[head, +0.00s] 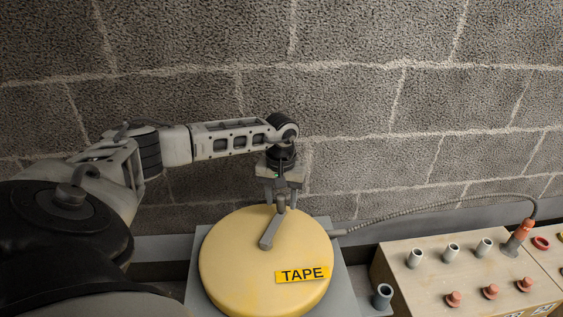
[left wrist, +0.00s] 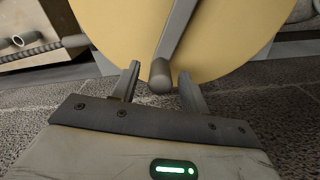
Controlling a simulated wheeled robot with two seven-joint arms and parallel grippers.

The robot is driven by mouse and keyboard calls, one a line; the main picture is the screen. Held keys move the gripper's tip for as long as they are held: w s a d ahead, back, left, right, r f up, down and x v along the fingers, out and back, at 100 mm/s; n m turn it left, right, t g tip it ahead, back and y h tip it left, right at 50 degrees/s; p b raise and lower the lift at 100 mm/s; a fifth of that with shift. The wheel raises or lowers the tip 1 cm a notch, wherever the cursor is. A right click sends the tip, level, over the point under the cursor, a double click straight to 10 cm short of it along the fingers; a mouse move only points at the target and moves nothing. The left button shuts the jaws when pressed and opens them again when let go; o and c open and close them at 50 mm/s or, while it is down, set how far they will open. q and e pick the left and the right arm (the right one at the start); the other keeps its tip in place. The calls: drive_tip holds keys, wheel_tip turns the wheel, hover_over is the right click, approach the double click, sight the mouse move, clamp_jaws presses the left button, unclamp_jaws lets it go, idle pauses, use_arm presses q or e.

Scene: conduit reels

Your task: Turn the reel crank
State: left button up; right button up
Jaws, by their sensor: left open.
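A round yellow reel (head: 230,270) with a label reading TAPE lies flat on a grey base plate (head: 352,288). A grey crank arm (head: 271,232) runs across its top from near the centre to an upright knob (head: 281,201) toward the back edge. My left gripper (head: 281,200) points down over the knob, one finger on each side of it. In the left wrist view, the rounded knob end (left wrist: 160,74) sits between the two spread fingers (left wrist: 160,85), with gaps at both sides. The left gripper is open. My right gripper is not in view.
A grey flexible conduit (head: 430,210) runs from the reel's right side to an orange connector (head: 518,237). A beige box (head: 420,285) with grey sockets and red-orange plugs stands at the right. A grey block wall (head: 350,95) rises close behind the reel.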

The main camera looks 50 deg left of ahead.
use_arm(q)
wheel_tip(320, 180, up, 15)
drive_tip(key=p, duration=0.4)
drive_tip(key=shift+f, duration=0.15)
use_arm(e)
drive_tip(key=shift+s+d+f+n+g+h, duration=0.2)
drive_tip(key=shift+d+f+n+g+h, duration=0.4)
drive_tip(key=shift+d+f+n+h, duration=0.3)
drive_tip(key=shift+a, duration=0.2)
